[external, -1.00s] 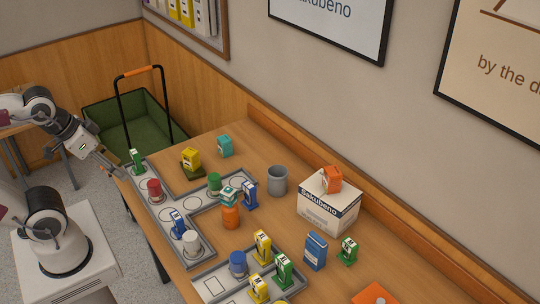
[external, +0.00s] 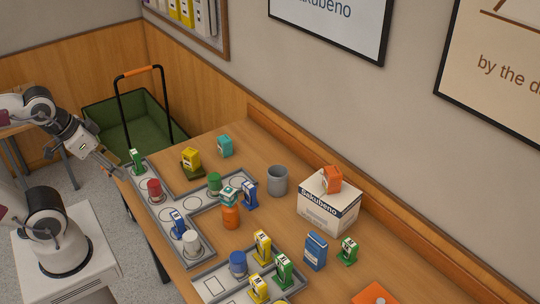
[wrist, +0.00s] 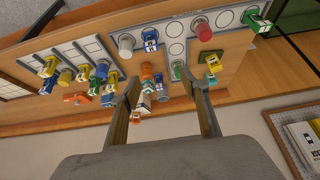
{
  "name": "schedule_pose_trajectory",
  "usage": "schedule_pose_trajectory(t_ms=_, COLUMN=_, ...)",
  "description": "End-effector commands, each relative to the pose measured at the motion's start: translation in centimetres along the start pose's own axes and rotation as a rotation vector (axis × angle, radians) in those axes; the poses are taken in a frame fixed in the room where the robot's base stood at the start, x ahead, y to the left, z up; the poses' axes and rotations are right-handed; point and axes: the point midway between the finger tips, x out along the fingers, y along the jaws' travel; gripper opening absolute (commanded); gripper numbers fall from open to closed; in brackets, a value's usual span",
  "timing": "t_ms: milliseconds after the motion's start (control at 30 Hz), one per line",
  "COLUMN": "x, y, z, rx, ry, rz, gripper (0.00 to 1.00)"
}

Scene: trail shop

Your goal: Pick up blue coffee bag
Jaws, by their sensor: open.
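Several blue items stand on the wooden table, and I cannot tell for sure which is the coffee bag. A small blue bag with a white label (external: 178,223) stands on the grey tray near the front edge. A second blue bag (external: 249,195) stands near the orange jar. A taller blue package (external: 315,250) stands in front of the white box. In the wrist view a blue bag with a white label (wrist: 150,38) shows beyond the fingertips. My gripper (external: 122,175) is open and empty at the table's left end; its spread fingers show in the wrist view (wrist: 159,77).
A green bag (external: 137,162) stands close to my gripper, with a red can (external: 154,190) beside it. A blue can (external: 238,264), yellow bags and a grey cup (external: 277,180) crowd the table. A green cart (external: 125,120) stands behind.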

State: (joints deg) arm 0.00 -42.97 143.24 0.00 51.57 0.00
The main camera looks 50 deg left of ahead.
Motion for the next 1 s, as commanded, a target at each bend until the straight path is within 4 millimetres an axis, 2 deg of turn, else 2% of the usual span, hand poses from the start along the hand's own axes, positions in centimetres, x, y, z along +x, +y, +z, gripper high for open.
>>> schedule_pose_trajectory(t_ms=100, x=0.0, y=0.0, z=0.0, rx=0.0, ry=0.0, rz=0.0, gripper=0.47)
schedule_pose_trajectory(t_ms=167, x=0.0, y=0.0, z=0.0, rx=0.0, ry=0.0, rz=0.0, gripper=0.61)
schedule_pose_trajectory(t_ms=633, x=0.1, y=0.4, z=-0.5, rx=0.005, ry=0.006, rz=0.01, gripper=0.61)
schedule_pose_trajectory(t_ms=767, x=0.5, y=1.3, z=-1.9, rx=0.015, ry=0.024, rz=0.039, gripper=0.61)
schedule_pose_trajectory(t_ms=1000, x=1.9, y=5.0, z=-6.5, rx=0.042, ry=0.089, rz=0.133, gripper=0.61)
